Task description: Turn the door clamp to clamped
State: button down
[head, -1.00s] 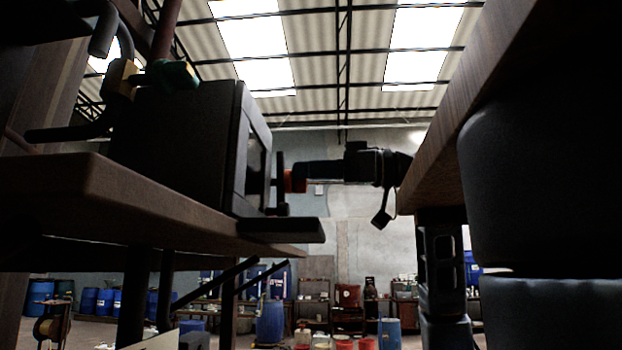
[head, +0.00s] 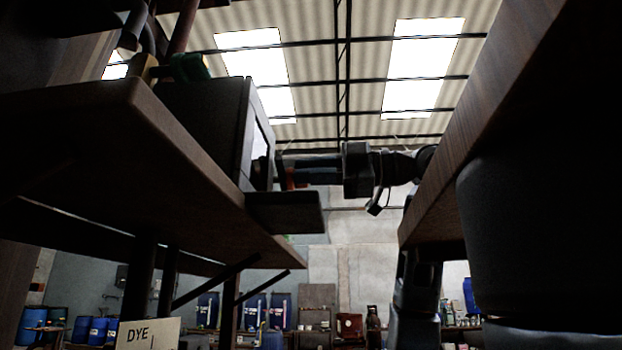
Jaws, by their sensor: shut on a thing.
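A dark box-shaped cabinet (head: 205,125) stands on a brown shelf at the left, and its door side faces right. A small red-orange part (head: 290,178), which looks like the door clamp's handle, sits just right of the door face. My gripper (head: 298,171) reaches in from the right, level with it, and is shut on this part. The fingers and dark surroundings hide most of the clamp, and I cannot tell its angle.
The brown shelf (head: 165,175) and its dark front ledge (head: 285,212) lie below the cabinet. A wooden board (head: 480,125) slants across the right. A sign reading DYE (head: 148,334) is below. Blue drums (head: 95,330) stand far behind.

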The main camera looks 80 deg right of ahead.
jog(key=shift+a+f+n+b, duration=0.15)
jog(key=shift+n+b, duration=0.15)
jog(key=shift+n, duration=0.45)
jog(key=shift+d+f+n+b, duration=0.1)
jog(key=shift+n+b, duration=0.15)
jog(key=shift+n, duration=0.45)
jog(key=shift+a+f+n+b, duration=0.15)
jog(key=shift+n+b, duration=0.15)
jog(key=shift+n, duration=0.45)
jog(key=shift+d, duration=0.1)
jog(key=c, duration=1.1)
grip_release()
jog(key=shift+s, duration=0.1)
jog(key=s+b, duration=0.1)
jog(key=s, duration=0.6)
jog(key=shift+s+d, duration=0.3)
